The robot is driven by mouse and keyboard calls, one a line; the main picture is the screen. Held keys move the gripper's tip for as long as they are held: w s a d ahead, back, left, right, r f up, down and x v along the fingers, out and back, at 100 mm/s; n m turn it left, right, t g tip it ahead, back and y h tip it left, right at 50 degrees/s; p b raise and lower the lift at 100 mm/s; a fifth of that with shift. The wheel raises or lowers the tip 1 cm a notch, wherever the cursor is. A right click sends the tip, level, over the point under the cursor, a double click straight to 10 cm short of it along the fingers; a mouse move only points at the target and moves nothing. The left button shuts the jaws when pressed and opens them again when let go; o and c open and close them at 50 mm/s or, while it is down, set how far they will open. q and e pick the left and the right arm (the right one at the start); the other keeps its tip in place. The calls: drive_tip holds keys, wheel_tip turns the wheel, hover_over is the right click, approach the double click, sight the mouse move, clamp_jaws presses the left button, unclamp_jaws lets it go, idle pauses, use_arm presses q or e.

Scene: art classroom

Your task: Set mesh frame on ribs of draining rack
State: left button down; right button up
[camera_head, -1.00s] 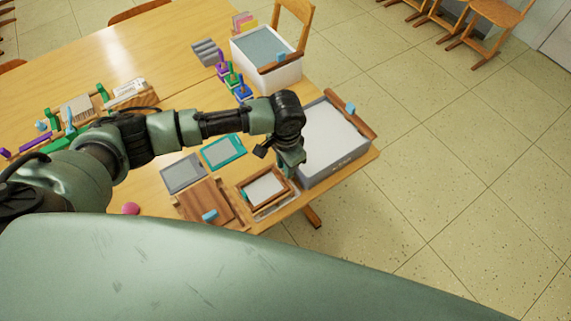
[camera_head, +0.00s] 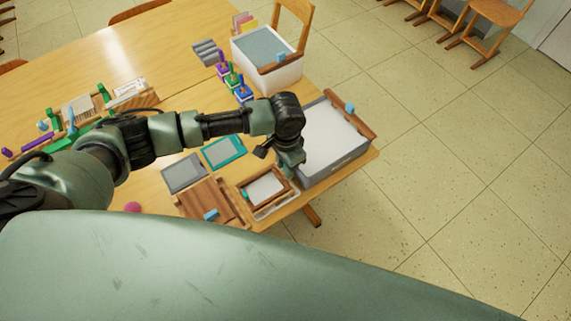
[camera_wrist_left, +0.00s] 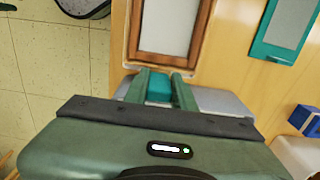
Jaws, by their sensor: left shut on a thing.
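The mesh frame (camera_head: 267,188), with brown wooden edges and a pale mesh, lies at the front right of the table. It also shows in the left wrist view (camera_wrist_left: 166,22). My left gripper (camera_head: 291,163) is at its far right edge, pointing down. In the left wrist view the gripper (camera_wrist_left: 160,80) is shut on a teal tab (camera_wrist_left: 159,87) at the frame's edge. A pale edge (camera_head: 275,208) shows under the frame; whether they touch is unclear. A grey ribbed rack (camera_head: 205,52) stands at the back of the table. My right gripper is out of view.
A grey tub (camera_head: 338,163) with a wooden bar on its rim stands right of the gripper. A white tub (camera_head: 285,78) is at the back. A teal-edged frame (camera_head: 224,151), a grey panel (camera_head: 184,173) and a wooden board (camera_head: 203,203) lie left of the mesh frame.

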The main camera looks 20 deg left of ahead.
use_arm(q)
drive_tip(key=shift+f, duration=0.45)
idle(0.3)
drive_tip(key=c, duration=1.1)
unclamp_jaws()
drive_tip(key=shift+r, duration=0.1)
wheel_tip(320, 180, up, 8)
drive_tip(key=shift+f+b, duration=0.15)
drive_tip(key=shift+b, duration=0.3)
